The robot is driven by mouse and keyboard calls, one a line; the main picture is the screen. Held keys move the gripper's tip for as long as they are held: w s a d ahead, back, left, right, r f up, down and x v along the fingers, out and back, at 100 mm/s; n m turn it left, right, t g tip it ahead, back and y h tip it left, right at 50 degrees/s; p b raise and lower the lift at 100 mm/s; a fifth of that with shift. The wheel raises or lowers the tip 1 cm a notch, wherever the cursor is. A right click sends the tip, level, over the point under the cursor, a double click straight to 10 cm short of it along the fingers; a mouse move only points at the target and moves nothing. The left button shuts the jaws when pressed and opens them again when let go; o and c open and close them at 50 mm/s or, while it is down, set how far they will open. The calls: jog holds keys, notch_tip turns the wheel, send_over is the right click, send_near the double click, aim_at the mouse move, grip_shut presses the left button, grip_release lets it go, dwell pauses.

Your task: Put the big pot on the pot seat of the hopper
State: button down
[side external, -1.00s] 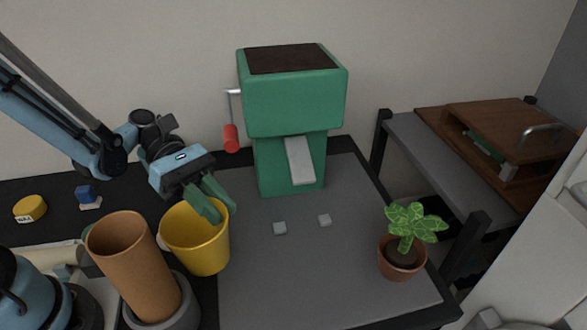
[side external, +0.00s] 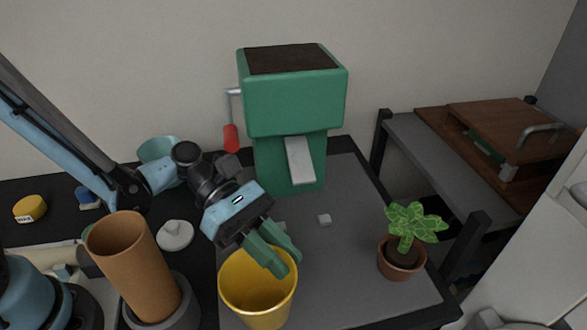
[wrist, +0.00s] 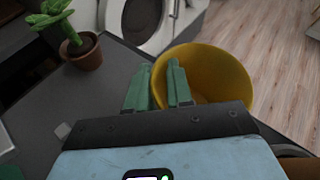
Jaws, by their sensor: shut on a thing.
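The big yellow pot (side external: 250,300) is at the front of the dark mat in the side view, and its near part is cut by the bottom edge. My gripper (side external: 283,262) is shut on its rim, with one finger inside and one outside. In the wrist view my gripper (wrist: 157,78) shows with the wall of the yellow pot (wrist: 225,75) between its green fingers. The green hopper (side external: 292,105) stands at the back, with soil on top, a grey chute and a red-handled crank.
A potted plant (side external: 401,255) stands at the mat's right. A tall brown cylinder (side external: 140,270) stands at the left front. A white knobbed object (side external: 175,236) and a teal pot (side external: 158,148) are behind it. The mat (side external: 350,260) is clear between plant and blocks.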

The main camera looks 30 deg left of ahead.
jog(key=shift+f, duration=0.35)
jog(key=shift+r, duration=0.2)
jog(key=shift+a+r, duration=0.2)
jog(key=shift+r, duration=0.5)
jog(key=w+a, duration=0.2)
jog(key=a, duration=1.5)
jog(key=d, duration=0.5)
jog(key=s+d, duration=0.1)
jog(key=d, duration=0.5)
jog(key=s+d, duration=0.1)
jog(key=d, duration=0.5)
jog(key=shift+s+d+r, duration=0.1)
jog(key=shift+d, duration=0.15)
jog(key=shift+f, duration=0.5)
jog(key=shift+a+f, duration=0.1)
jog(key=shift+f, duration=0.95)
